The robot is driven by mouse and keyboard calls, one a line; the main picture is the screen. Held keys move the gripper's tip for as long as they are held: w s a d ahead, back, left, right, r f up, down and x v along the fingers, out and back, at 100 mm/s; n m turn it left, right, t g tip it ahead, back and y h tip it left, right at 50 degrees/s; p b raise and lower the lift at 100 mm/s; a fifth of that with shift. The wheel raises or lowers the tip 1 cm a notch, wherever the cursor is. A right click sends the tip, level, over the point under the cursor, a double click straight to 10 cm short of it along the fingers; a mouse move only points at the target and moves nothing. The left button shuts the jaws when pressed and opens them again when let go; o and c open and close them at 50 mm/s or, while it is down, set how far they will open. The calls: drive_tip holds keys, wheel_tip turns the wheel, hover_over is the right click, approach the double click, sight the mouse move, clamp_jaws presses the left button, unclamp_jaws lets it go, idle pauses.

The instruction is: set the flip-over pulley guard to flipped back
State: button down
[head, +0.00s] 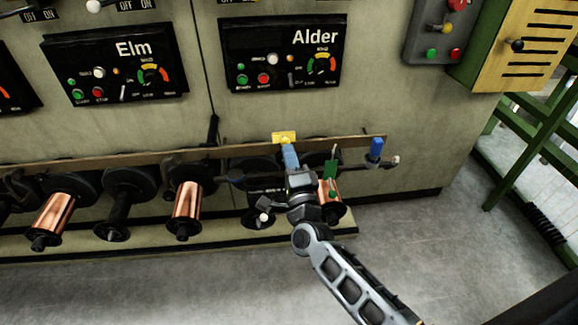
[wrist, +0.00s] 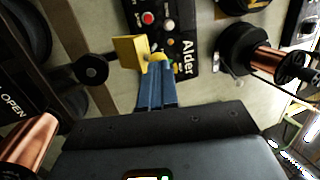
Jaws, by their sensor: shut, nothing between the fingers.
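A small yellow plate (head: 284,137), which looks like the flip-over pulley guard, stands at the rail below the Alder panel. In the wrist view the yellow plate (wrist: 130,52) has a broad face to the left and a rounded yellow part by the fingertips. My gripper (head: 289,150) has blue fingers, shut with nothing between them. Its fingertips (wrist: 157,66) are right at the yellow plate; I cannot tell whether they touch it. The arm hides part of what lies below the plate.
A wooden rail (head: 120,163) runs along the machine, with copper spools (head: 187,212) below. A green lever (head: 331,175) and a blue block (head: 376,148) are close on the right. The Alder panel (head: 283,53) is above. Grey floor (head: 450,240) is open at right.

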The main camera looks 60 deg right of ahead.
wheel_tip(320, 180, up, 3)
drive_tip(key=g+y+p, duration=0.1)
drive_tip(key=g+p, duration=0.1)
drive_tip(key=p, duration=0.3)
wheel_tip(320, 180, up, 6)
drive_tip(key=r+p, duration=0.1)
drive_tip(key=p, duration=0.5)
hover_over(288, 133)
drive_tip(key=shift+w+a+f, duration=0.1)
drive_tip(key=shift+w+f, duration=0.15)
drive_tip(key=shift+w, duration=0.05)
drive_tip(key=shift+w+d, duration=0.25)
drive_tip(key=shift+r, duration=0.1)
